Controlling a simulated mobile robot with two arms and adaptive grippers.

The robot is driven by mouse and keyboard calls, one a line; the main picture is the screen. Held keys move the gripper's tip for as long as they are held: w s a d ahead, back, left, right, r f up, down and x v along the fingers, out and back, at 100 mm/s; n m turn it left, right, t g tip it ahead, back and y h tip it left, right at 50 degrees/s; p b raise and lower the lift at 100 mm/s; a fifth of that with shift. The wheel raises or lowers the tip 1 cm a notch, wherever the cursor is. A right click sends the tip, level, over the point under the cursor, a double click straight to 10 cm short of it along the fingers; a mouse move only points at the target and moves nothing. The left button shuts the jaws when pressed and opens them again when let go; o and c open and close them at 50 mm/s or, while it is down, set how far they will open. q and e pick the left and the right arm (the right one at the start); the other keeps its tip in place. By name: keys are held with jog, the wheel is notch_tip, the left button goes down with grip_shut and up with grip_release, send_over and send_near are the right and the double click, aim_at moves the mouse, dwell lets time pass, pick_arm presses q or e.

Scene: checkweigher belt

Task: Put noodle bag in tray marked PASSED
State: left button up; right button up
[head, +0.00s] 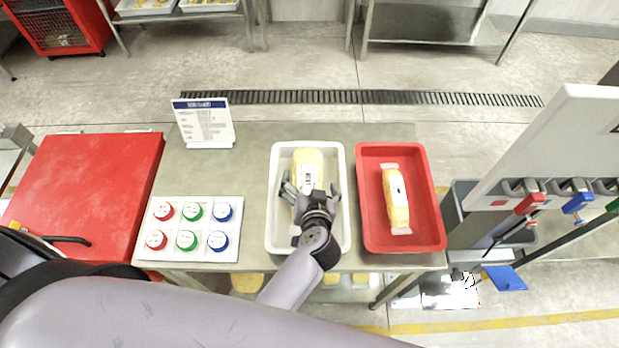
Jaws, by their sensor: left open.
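A white tray (274,225) stands on the grey-green table, and a red tray (430,235) stands to its right. I cannot read a PASSED mark on either tray. A yellow noodle bag (308,160) with a pale label lies in the white tray, its near part hidden by my gripper. My left gripper (311,190) is open over the white tray, with its fingers on either side of this bag's near part. I cannot tell whether they touch it. Another yellow noodle bag (398,205) lies lengthwise in the red tray. My right gripper is not in view.
A white panel (182,222) with red, green and blue round caps sits left of the white tray. A sign card (204,122) stands at the table's back left. A red cabinet (90,190) is at left.

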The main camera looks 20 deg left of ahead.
pick_arm(q)
jog(key=p+v, duration=0.4)
jog(key=v, duration=0.1)
jog(key=shift+r, duration=0.3)
jog(key=shift+s+d+r, duration=0.1)
jog(key=shift+s+d, duration=0.1)
jog(key=shift+s, duration=0.35)
